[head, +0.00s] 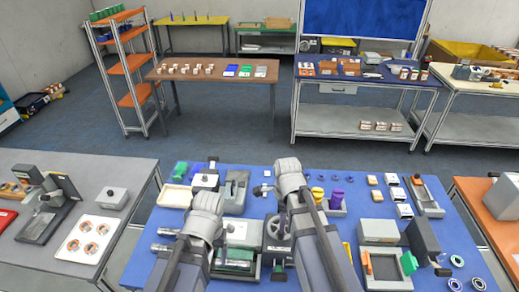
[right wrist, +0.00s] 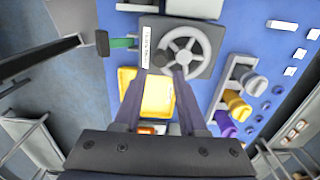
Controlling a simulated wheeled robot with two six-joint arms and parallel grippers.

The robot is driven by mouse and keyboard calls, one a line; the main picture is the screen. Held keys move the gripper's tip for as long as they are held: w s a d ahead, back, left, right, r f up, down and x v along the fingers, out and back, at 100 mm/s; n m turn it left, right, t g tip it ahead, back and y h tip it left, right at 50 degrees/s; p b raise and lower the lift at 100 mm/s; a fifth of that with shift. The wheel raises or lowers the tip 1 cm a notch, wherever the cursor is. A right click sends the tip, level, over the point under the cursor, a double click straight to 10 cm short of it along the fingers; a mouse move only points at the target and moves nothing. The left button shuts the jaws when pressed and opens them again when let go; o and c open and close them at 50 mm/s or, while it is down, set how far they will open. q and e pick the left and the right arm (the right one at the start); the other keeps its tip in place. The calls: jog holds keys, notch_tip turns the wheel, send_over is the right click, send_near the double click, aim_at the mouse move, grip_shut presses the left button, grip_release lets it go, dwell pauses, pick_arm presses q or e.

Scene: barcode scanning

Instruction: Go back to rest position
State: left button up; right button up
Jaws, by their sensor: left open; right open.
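My two grey arms reach up from the bottom of the head view over the blue-topped table (head: 262,176). My left gripper (head: 208,210) is at the left arm, over the left part of this table; it is open, though its fingers are hard to make out. My right gripper (right wrist: 161,74) shows in the right wrist view, with its two fingers apart and nothing held between them. A grey machine with a handwheel (right wrist: 187,52) is just past the fingertips, and a yellow tray (right wrist: 158,95) shows between the fingers. In the head view my right arm hides the right fingers.
The blue table is crowded: the handwheel also shows in the head view (head: 278,229), with a purple item (head: 337,199) and a black-and-grey device (head: 422,240) to the right. A grey table (head: 110,170) stands left and an orange-topped one (head: 474,190) right. Open floor (head: 235,135) lies beyond.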

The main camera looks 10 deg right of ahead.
pick_arm(q)
jog(key=shift+f, duration=0.1)
pick_arm(e)
jog(key=s+a+f+n+b, duration=0.2)
jog(key=a+f+n+b, duration=0.1)
jog(key=f+n+b, duration=0.2)
jog(key=s+a+f+n+b, duration=0.3)
jog(key=a+f+n+b, duration=0.1)
jog(key=n, duration=0.6)
jog(key=s+a+f+n+h+b, duration=0.1)
jog(key=s+a+f+n+b, duration=0.2)
jog(key=f+n+b, duration=0.3)
jog(key=shift+s+a+f+n, duration=0.15)
jog(key=shift+a+n, duration=0.2)
jog(key=shift+n, duration=0.55)
pick_arm(q)
notch_tip(320, 180, down, 16)
jog(key=shift+r+b, duration=0.1)
jog(key=shift+b, duration=0.45)
pick_arm(e)
jog(key=shift+s+a+f+n, duration=0.3)
jog(key=shift+s+n, duration=0.05)
jog(key=shift+n, duration=0.65)
jog(key=shift+r, duration=0.1)
